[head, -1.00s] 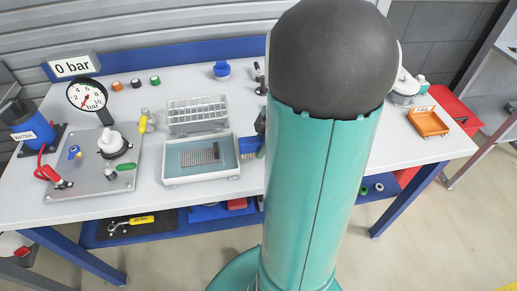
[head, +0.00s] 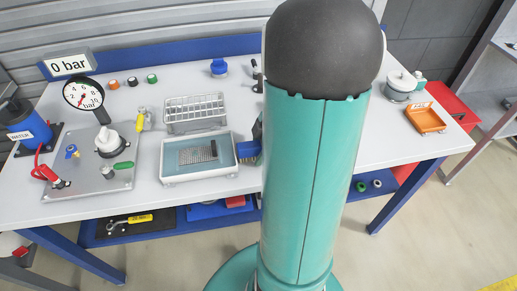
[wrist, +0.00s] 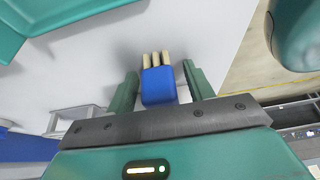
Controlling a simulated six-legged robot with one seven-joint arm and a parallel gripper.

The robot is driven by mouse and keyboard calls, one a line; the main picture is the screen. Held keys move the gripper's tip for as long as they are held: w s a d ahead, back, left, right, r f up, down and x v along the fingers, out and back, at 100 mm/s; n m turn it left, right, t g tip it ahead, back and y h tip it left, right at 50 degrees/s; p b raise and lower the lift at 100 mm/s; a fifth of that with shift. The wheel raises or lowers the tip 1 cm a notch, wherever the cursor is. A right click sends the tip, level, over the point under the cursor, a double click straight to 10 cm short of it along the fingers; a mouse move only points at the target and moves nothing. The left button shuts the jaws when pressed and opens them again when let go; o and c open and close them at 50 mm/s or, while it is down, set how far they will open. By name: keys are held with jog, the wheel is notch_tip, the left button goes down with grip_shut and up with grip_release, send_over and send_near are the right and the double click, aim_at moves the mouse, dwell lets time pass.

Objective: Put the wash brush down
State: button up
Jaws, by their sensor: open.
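The wash brush appears as a blue block with pale bristle tufts (wrist: 158,84) in the wrist view, above or on the light table top. My gripper (wrist: 160,88) is open, with one green finger on each side of the blue block and small gaps visible. In the head view a blue piece (head: 248,150) shows just right of the white tray, partly hidden by my arm. My gripper is mostly hidden there behind my arm. I cannot tell for sure whether the brush rests flat on the table.
The white tray (head: 165,175) holds a mesh plate (head: 190,156). A wire rack (head: 195,112) stands behind it. A plate with valves (head: 85,185) and a gauge (head: 83,93) is at left. An orange tray (head: 427,119) and white pot (head: 400,86) are at right.

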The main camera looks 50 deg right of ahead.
jog(key=v, duration=1.2)
jog(key=a+r+m+t+h, duration=0.1)
jog(key=a+r+m, duration=0.3)
jog(key=a, duration=1)
jog(key=s+a+r+m+t+h, duration=0.1)
jog(key=a+r+m, duration=0.3)
jog(key=a, duration=1)
jog(key=m+t+h, duration=0.1)
jog(key=m, duration=0.2)
jog(key=shift+s+r+h, duration=0.15)
jog(key=shift+r+h, duration=0.1)
jog(key=shift+h, duration=0.15)
jog(key=shift+d, duration=0.15)
